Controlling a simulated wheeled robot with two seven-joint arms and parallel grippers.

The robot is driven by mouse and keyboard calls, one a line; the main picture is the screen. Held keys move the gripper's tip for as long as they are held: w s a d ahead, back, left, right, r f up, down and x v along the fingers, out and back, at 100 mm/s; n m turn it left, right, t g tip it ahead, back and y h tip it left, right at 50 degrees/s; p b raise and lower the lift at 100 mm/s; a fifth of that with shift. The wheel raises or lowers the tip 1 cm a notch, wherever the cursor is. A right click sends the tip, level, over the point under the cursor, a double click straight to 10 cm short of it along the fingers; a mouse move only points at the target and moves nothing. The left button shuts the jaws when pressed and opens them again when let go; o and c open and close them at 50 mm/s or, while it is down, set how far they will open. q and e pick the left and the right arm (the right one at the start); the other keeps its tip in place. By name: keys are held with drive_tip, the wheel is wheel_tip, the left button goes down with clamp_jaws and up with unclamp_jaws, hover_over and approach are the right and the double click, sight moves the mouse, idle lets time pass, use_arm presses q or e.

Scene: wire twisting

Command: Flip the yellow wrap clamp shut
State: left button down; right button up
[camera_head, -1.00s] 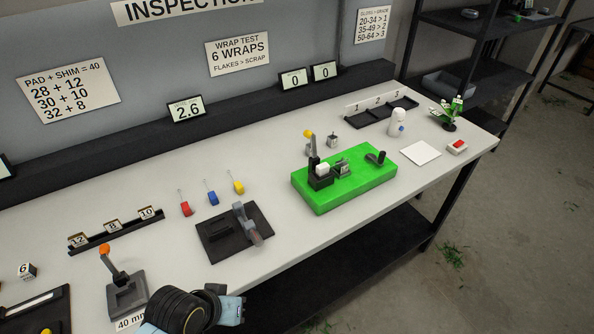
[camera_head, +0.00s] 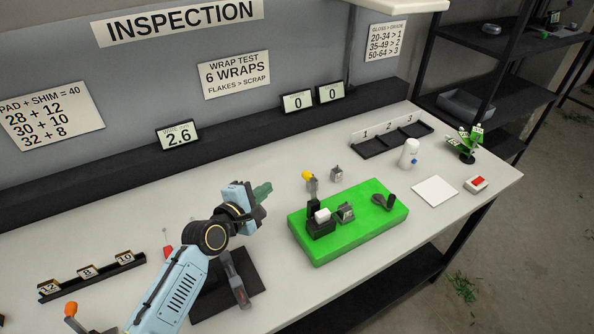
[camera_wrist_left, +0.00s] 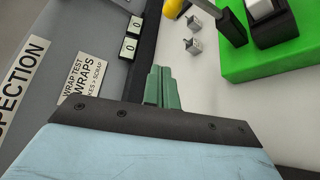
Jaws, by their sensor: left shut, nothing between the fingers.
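The yellow wrap clamp has a yellow knob (camera_head: 307,175) on an upright grey lever, standing at the left end of a green base block (camera_head: 375,228). A white block (camera_head: 322,215) sits in the black holder beside the lever. In the left wrist view the yellow knob (camera_wrist_left: 174,8) is at the top edge, partly cut off. My left gripper (camera_head: 263,190) is to the left of the clamp, above the bench, with its green fingers together and empty. The fingers also show in the left wrist view (camera_wrist_left: 160,86). My right gripper is out of view.
A grey fixture (camera_head: 347,212) and a dark crank (camera_head: 384,201) stand on the green base. A small metal part (camera_head: 336,173) lies behind it. A black plate with a grey lever (camera_head: 235,278) is below my left arm.

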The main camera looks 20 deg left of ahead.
use_arm(q)
drive_tip(key=w+d+p, duration=0.1)
drive_tip(key=w+d, duration=0.5)
drive_tip(key=w, duration=0.1)
drive_tip(key=shift+w+f, duration=0.15)
drive_tip(key=shift+f, duration=0.2)
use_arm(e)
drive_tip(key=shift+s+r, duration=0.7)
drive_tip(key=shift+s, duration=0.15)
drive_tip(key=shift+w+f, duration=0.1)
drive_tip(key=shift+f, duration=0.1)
use_arm(q)
drive_tip(key=shift+s+d+r+m+b, duration=0.1)
drive_tip(key=shift+s+r+m+b, duration=0.1)
drive_tip(key=shift+m+b, duration=0.15)
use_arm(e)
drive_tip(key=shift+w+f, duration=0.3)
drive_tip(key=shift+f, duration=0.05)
